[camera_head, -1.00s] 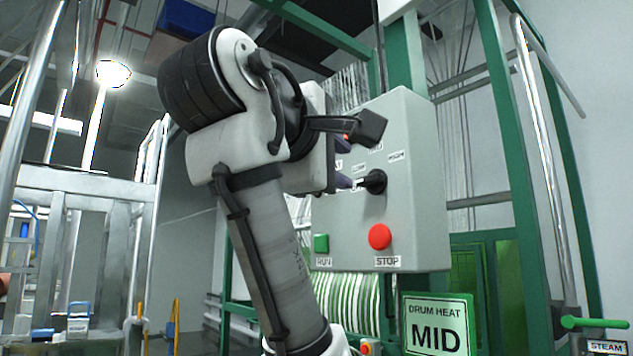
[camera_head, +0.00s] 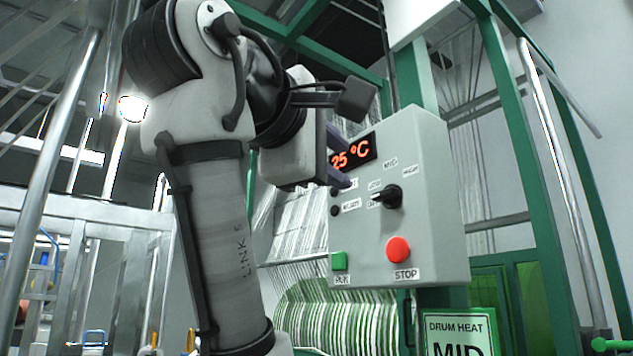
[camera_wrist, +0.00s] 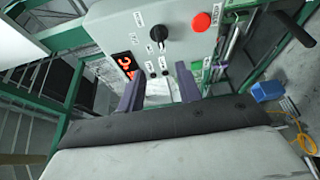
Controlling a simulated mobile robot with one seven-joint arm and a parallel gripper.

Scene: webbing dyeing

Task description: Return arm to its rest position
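My arm (camera_head: 215,235) rises at the left of the head view, bent at the top. My gripper (camera_head: 338,162) is in front of the left part of a grey control panel (camera_head: 435,180), clear of its black knob (camera_head: 388,196). In the wrist view, the two purple-grey fingers of my gripper (camera_wrist: 160,88) stand apart with nothing between them. The knob (camera_wrist: 158,33) shows beyond them. Its pointer faces left in the head view; which label it meets is unclear.
The panel has an orange display (camera_head: 353,152) reading 25 °C, a green RUN button (camera_head: 339,261) and a red STOP button (camera_head: 398,249). A DRUM HEAT sign (camera_head: 459,330) stands below. Green posts (camera_head: 505,130) stand right; metal railings (camera_head: 105,225) stand left. White strands hang behind the panel.

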